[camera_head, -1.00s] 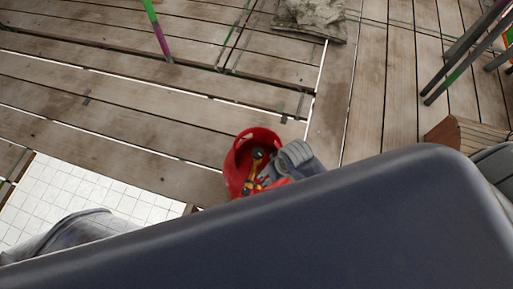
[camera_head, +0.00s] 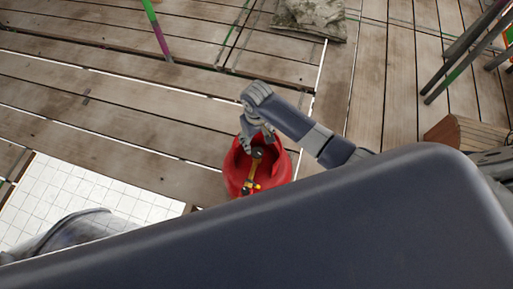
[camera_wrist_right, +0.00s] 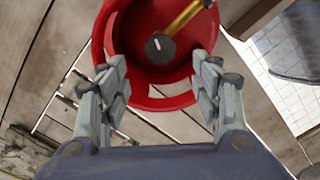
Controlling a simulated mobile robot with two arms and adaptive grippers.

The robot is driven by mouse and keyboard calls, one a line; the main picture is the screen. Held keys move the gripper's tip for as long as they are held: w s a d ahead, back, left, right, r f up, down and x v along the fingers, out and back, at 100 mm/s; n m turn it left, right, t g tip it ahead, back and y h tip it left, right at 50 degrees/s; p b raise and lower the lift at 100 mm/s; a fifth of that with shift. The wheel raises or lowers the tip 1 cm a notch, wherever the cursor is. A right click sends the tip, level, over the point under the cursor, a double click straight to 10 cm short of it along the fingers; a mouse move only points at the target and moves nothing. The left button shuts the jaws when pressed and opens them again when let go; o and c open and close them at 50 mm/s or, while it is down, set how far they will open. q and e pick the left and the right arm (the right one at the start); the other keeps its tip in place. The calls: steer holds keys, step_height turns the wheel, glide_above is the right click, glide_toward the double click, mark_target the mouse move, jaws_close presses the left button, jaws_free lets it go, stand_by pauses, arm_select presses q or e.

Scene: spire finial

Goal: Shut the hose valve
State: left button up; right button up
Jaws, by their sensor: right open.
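A red cylinder-like body with a raised round collar (camera_head: 236,172) stands on the planks. Inside the collar is a yellow brass fitting (camera_head: 250,184) with a dark round knob (camera_head: 257,153). In the right wrist view the knob (camera_wrist_right: 158,48) shows a white mark, with the brass fitting (camera_wrist_right: 190,17) running up and right from it. My right gripper (camera_head: 257,141) is open and empty at the collar's far side, its fingers pointing down toward the knob. In the wrist view the gripper (camera_wrist_right: 160,78) has its fingers on either side, short of the knob. My left gripper is out of view.
A crumpled grey-green sack (camera_head: 310,17) lies at the top. Slanted poles (camera_head: 465,50) and a wooden block (camera_head: 460,133) are at the right. White tiles (camera_head: 95,190) show through an opening at lower left. My own dark body covers the bottom.

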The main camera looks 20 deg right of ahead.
mark_target(257, 151)
step_height(257, 151, down, 8)
steer(key=shift+r+b, duration=0.2)
steer(key=shift+b, duration=0.4)
steer(key=c, duration=1.1)
